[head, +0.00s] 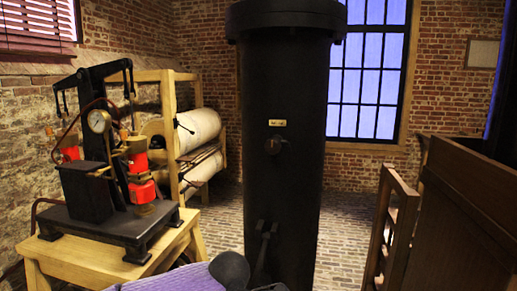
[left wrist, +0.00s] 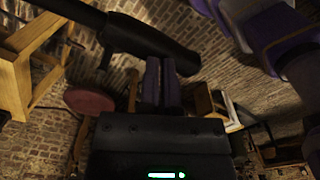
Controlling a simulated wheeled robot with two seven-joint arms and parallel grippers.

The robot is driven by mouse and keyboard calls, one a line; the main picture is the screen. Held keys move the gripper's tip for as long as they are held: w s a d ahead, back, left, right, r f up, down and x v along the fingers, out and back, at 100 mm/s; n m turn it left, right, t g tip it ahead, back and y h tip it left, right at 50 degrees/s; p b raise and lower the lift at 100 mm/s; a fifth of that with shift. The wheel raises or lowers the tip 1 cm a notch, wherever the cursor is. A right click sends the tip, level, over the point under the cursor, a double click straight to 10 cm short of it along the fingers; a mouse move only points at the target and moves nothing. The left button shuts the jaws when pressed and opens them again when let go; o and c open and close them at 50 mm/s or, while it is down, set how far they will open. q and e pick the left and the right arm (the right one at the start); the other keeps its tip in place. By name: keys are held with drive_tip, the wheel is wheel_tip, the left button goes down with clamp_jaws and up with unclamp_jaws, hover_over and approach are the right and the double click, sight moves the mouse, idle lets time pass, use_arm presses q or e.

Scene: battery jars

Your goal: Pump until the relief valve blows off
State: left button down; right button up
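The pump rig stands on a wooden table (head: 80,262) at the left of the head view. It has a black beam (head: 103,72), a round pressure gauge (head: 98,121) and red cylinders (head: 140,170) on a black base (head: 118,225). In the left wrist view a black bar with a thick rounded end (left wrist: 150,47) crosses from the upper left. My left gripper (left wrist: 162,75) has its two dark purple fingers side by side, tips at this bar. They look shut; whether they touch the bar is unclear. The relief valve cannot be made out. My right gripper is not seen.
A large black column (head: 283,120) stands in the middle, right of the rig. A wooden rack with pale rolls (head: 198,130) is behind the rig. A dark wooden partition (head: 455,215) fills the right. Brick floor (head: 345,225) shows free right of the column.

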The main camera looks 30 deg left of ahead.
use_arm(q)
wheel_tip(320, 180, up, 15)
drive_tip(key=p, duration=1)
drive_tip(key=shift+f+p, duration=0.2)
drive_tip(key=shift+p, duration=0.15)
wheel_tip(320, 180, down, 15)
drive_tip(key=b, duration=1.2)
drive_tip(key=shift+s+r, duration=0.1)
drive_tip(key=shift+r, duration=0.1)
wheel_tip(320, 180, up, 15)
drive_tip(key=p, duration=1)
drive_tip(key=shift+f+p, duration=0.2)
drive_tip(key=shift+p, duration=0.15)
